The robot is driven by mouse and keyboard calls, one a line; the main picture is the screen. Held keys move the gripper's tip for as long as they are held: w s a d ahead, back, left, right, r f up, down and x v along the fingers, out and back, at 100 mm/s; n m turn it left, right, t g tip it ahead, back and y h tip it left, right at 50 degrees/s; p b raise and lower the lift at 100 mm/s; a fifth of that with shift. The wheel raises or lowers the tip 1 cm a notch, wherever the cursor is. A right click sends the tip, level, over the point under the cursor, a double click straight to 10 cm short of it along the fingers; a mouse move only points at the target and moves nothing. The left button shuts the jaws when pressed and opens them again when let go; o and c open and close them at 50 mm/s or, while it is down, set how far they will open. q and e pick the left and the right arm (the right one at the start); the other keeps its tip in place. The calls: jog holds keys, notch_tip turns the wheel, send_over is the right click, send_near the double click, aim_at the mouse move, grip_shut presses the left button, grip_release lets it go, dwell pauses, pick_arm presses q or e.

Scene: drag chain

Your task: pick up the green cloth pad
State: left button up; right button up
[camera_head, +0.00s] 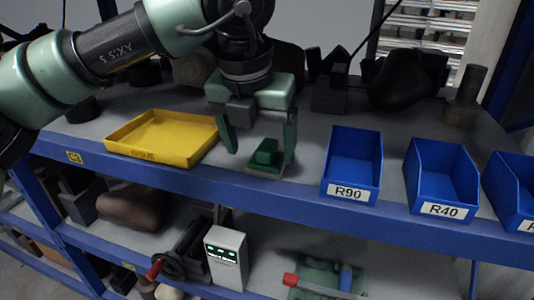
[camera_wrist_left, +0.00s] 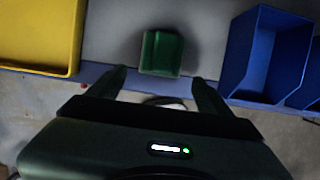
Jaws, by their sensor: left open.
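The green cloth pad (camera_head: 267,153) lies on the grey shelf near its front edge, between the yellow tray and the blue bin R90. In the left wrist view the pad (camera_wrist_left: 162,53) shows as a small green block beyond the fingertips. My left gripper (camera_head: 261,160) points down over the pad, its two fingers apart and empty between. The fingers appear on either side of the pad in the head view; whether they touch it cannot be told. In the left wrist view the fingers (camera_wrist_left: 160,80) are spread wider than the pad. My right gripper is not in view.
A yellow tray (camera_head: 135,122) stands left of the pad. Blue bins R90 (camera_head: 352,170) and R40 (camera_head: 441,186) stand to the right, with another at the edge. Dark parts (camera_head: 400,80) line the back. The blue shelf beam (camera_head: 290,204) runs along the front.

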aim_at(267, 145)
pick_arm(q)
jog(key=shift+w+d+r, duration=0.1)
jog(key=shift+w+d, duration=0.05)
jog(key=shift+w, duration=0.3)
jog(key=w+f, duration=0.1)
jog(key=w+d+f+p, duration=0.1)
jog(key=shift+w+f+p, duration=0.15)
jog(key=shift+w+p, duration=0.15)
jog(key=shift+w, duration=0.1)
jog(key=shift+w+f, duration=0.15)
jog(key=shift+f, duration=0.35)
jog(key=shift+c, duration=0.7)
jog(key=shift+r, duration=0.1)
jog(key=c, duration=1.3)
jog(key=shift+c, duration=0.2)
